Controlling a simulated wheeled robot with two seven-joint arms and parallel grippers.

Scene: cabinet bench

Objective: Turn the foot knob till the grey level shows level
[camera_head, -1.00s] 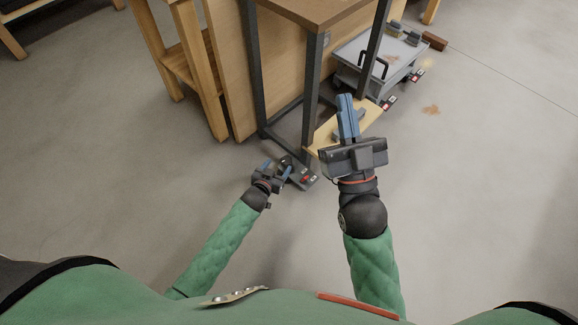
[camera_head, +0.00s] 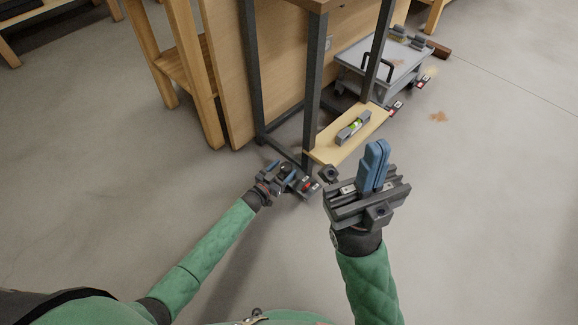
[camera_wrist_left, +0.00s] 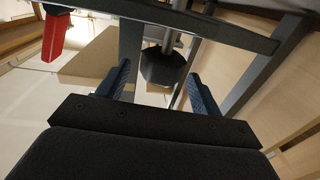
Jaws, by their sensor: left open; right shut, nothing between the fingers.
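The grey level (camera_head: 353,127) lies on a pale wooden board low in the bench frame. Its green vial faces up, but the bubble is too small to read. The dark, faceted foot knob (camera_wrist_left: 166,67) hangs on a thin stem in the left wrist view. My left gripper (camera_head: 279,172) is open at the bench's front foot. Its blue fingers (camera_wrist_left: 161,88) stand either side of the knob, apart from it, with the knob slightly beyond the tips. My right gripper (camera_head: 376,146) is shut and empty, upright in front of the board.
A red-and-black part (camera_head: 308,186) sits on the floor right beside my left gripper; red also shows in the left wrist view (camera_wrist_left: 56,40). Dark bench legs (camera_head: 313,90) rise close by. A grey cart (camera_head: 385,65) stands behind right. Floor at right is clear.

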